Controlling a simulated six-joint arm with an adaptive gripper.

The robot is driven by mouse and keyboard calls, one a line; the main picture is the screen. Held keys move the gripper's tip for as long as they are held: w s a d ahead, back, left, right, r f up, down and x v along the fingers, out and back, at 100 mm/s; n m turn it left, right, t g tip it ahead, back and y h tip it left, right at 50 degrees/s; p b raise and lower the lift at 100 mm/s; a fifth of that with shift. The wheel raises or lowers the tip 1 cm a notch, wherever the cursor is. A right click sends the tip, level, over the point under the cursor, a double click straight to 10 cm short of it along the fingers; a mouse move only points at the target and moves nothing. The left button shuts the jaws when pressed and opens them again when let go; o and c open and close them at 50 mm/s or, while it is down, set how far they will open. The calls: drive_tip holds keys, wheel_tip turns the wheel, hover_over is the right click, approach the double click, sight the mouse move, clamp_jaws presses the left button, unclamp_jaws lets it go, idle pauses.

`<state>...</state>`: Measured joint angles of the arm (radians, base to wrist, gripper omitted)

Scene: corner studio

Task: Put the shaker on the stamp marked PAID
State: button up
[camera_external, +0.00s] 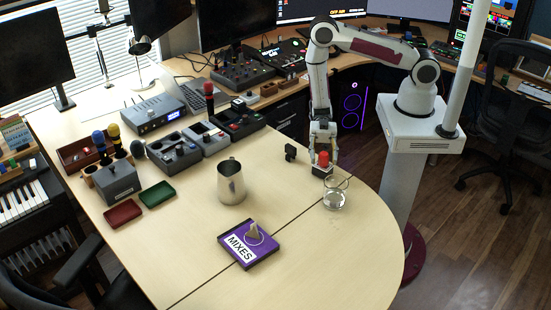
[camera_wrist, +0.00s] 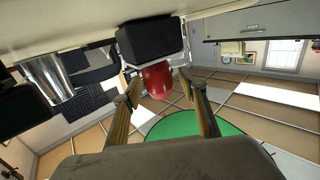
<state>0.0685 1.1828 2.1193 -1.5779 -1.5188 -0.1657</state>
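A dark block with a red knob (camera_external: 323,158) and a pale label stands at the table's right edge; it looks like a stamp, but its lettering cannot be read. In the wrist view the red knob (camera_wrist: 157,80) lies between and beyond the fingertips, below a black block (camera_wrist: 150,40). My gripper (camera_external: 323,150) is above it, open, with a finger on either side of the knob; contact cannot be told. It also shows in the wrist view (camera_wrist: 165,98). No shaker is certain; a clear glass vessel (camera_external: 334,200) stands just in front of the block. No PAID marking is legible.
A metal pitcher (camera_external: 231,183) stands mid-table. A purple holder marked MIXES (camera_external: 262,251) bears a grey piece. A small black object (camera_external: 290,152) is left of my gripper. Red (camera_external: 122,214) and green (camera_external: 158,194) trays lie left. The front right tabletop is clear.

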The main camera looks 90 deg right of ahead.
drive_tip(key=shift+r, duration=0.15)
drive_tip(key=d, duration=1.2)
drive_tip(key=shift+s+r, duration=0.3)
idle(0.9)
drive_tip(key=shift+w, duration=0.1)
